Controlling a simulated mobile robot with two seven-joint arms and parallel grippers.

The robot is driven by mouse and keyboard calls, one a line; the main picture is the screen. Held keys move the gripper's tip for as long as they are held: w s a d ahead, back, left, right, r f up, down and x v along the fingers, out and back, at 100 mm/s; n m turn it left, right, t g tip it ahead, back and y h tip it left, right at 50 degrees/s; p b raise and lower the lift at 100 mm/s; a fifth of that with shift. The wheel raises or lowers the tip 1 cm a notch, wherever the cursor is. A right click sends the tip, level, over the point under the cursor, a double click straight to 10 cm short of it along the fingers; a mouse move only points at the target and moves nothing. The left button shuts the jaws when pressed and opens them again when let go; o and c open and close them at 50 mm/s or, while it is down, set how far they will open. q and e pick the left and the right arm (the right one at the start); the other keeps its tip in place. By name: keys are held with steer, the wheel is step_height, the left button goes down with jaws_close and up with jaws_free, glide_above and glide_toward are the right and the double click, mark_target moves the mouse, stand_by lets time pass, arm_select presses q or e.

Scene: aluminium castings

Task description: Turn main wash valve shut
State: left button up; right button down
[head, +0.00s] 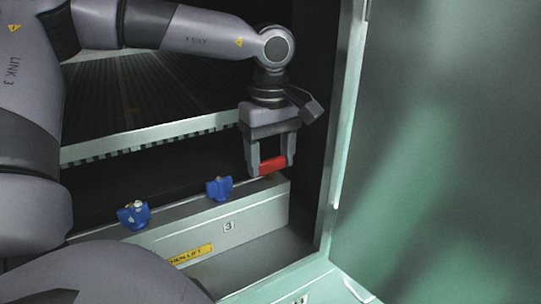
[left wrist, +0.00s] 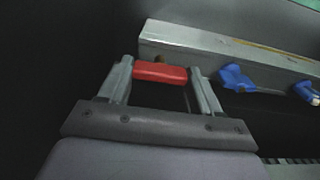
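A red valve handle (head: 272,166) sits at the right end of a grey ledge, on a brass-coloured stem. My left gripper (head: 272,162) points down over it, with one finger at each end of the handle. In the left wrist view the red handle (left wrist: 160,72) spans the space between the fingertips of my left gripper (left wrist: 160,78), with hardly any gap; the fingers look shut on it. Two blue valve handles, a nearer one (head: 133,215) and a middle one (head: 219,188), stand along the same ledge, apart from the gripper. My right gripper is not in view.
The ledge (head: 255,213) carries a "3" label (head: 228,226) and a partly hidden yellow label (head: 191,254). A ribbed shelf (head: 150,100) lies behind. A cabinet frame edge (head: 345,120) stands close to the right of my gripper, and a green panel (head: 450,150) lies beyond.

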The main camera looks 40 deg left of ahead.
arm_select(q)
steer(key=shift+c, duration=0.4)
steer(key=shift+m, duration=0.3)
steer(key=m, duration=0.2)
steer(key=shift+m, duration=0.4)
steer(key=m+p, duration=0.1)
steer(key=m, duration=0.9)
steer(key=shift+m+p, duration=0.5)
steer(key=shift+m, duration=1.8)
steer(key=o, duration=1.1)
steer(key=shift+c, duration=0.2)
